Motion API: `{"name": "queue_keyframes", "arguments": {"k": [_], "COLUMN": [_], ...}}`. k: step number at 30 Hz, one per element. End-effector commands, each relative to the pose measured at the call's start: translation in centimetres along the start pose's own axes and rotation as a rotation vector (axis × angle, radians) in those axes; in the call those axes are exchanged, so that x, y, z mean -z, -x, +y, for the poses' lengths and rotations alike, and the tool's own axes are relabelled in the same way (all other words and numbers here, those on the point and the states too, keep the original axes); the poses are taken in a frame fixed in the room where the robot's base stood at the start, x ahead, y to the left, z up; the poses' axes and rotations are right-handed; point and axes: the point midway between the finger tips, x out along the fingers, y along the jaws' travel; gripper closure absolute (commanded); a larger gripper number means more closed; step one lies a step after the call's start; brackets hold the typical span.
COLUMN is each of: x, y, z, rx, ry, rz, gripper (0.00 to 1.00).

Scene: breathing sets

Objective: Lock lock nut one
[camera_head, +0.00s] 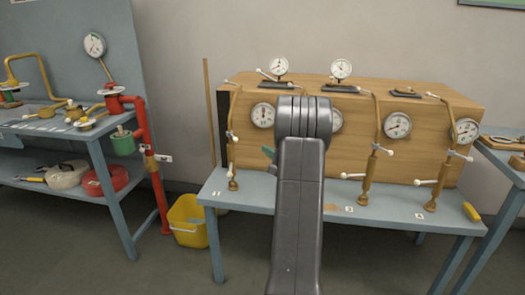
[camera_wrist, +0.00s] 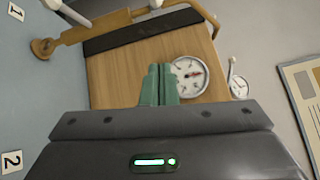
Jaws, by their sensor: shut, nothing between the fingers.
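The leftmost breathing set has a brass pipe (camera_head: 234,112) with small white-tipped levers, ending in a round brass foot (camera_head: 233,185) near the label 1 (camera_head: 217,193). In the wrist view this foot (camera_wrist: 42,48) and a white lever (camera_wrist: 68,12) show at the upper left, by the label 1 (camera_wrist: 15,12). I cannot tell which fitting is lock nut one. My gripper's green fingers (camera_wrist: 158,85) are together and empty, in front of the wooden panel and beside a gauge (camera_wrist: 189,76), apart from the pipe. In the head view a green fingertip (camera_head: 268,152) shows left of my arm.
The wooden cabinet (camera_head: 350,95) carries several gauges and pipes on a blue-grey bench (camera_head: 390,206). My arm hides the second set. A yellow bucket (camera_head: 187,222) and a red standpipe (camera_head: 147,150) stand left. A yellow object (camera_head: 472,212) lies at the bench's right end.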

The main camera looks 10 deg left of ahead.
Motion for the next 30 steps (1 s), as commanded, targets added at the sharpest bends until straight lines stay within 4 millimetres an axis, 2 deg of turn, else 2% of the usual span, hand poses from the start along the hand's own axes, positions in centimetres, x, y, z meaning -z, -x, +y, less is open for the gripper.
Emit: {"name": "queue_keyframes", "arguments": {"k": [11,15,18,30], "x": [-0.1,-2.4,-3.3,-4.0], "y": [-8.1,-8.4,-8.6,-8.8], "z": [0.2,0.1,0.1,0.0], "rx": [0.000,-0.001,0.000,0.000], "ry": [0.000,0.000,0.000,0.000], "rz": [-0.002,-0.002,-0.001,0.000], "gripper": [1.00,1.00,1.00,1.00]}}
